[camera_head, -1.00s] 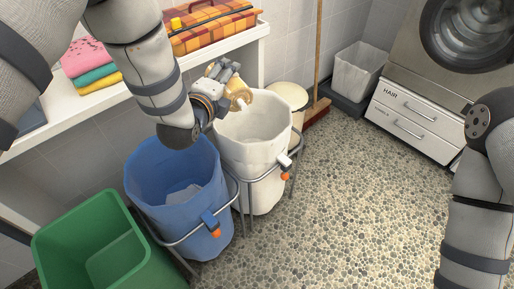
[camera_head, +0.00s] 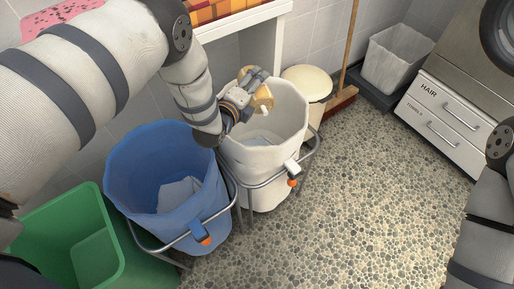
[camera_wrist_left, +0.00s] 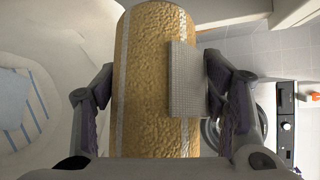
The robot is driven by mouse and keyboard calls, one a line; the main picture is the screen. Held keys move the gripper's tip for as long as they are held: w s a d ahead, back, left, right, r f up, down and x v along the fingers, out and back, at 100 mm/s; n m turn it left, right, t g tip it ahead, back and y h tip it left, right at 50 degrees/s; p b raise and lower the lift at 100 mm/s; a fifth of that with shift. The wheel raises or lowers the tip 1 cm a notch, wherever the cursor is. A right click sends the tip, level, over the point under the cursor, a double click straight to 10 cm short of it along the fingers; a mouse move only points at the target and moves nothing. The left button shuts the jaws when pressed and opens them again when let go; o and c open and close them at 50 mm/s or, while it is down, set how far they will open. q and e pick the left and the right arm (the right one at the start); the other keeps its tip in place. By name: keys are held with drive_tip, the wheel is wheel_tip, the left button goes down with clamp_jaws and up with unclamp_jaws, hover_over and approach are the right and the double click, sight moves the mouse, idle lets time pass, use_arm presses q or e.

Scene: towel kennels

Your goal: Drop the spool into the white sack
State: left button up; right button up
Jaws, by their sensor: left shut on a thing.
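My left gripper (camera_head: 256,90) is shut on the spool (camera_head: 263,99), a tan-gold cylinder. It holds the spool over the open mouth of the white sack (camera_head: 262,168), near the sack's back-left rim. In the left wrist view the spool (camera_wrist_left: 142,85) stands between the two fingers, with pale strips along it and a light grey pad against its right side. The white sack hangs upright in a metal frame with an orange-tipped clip, and some pale cloth (camera_head: 262,137) lies inside it. My right gripper is out of view; only part of my right arm shows at the right edge.
A blue sack (camera_head: 150,170) in its frame stands left of the white one, and a green bin (camera_head: 62,240) beyond it. A shelf (camera_head: 245,18), a lidded cream bin (camera_head: 308,83) and a broom (camera_head: 345,60) are behind. The pebbled floor at right is clear.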

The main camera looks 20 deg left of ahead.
use_arm(q)
drive_tip(key=shift+f, duration=0.85)
drive_tip(key=shift+r, duration=0.25)
drive_tip(key=o, duration=2)
drive_tip(key=shift+w, duration=0.1)
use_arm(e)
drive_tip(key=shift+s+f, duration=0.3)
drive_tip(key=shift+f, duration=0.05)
use_arm(q)
drive_tip(key=v, duration=1.2)
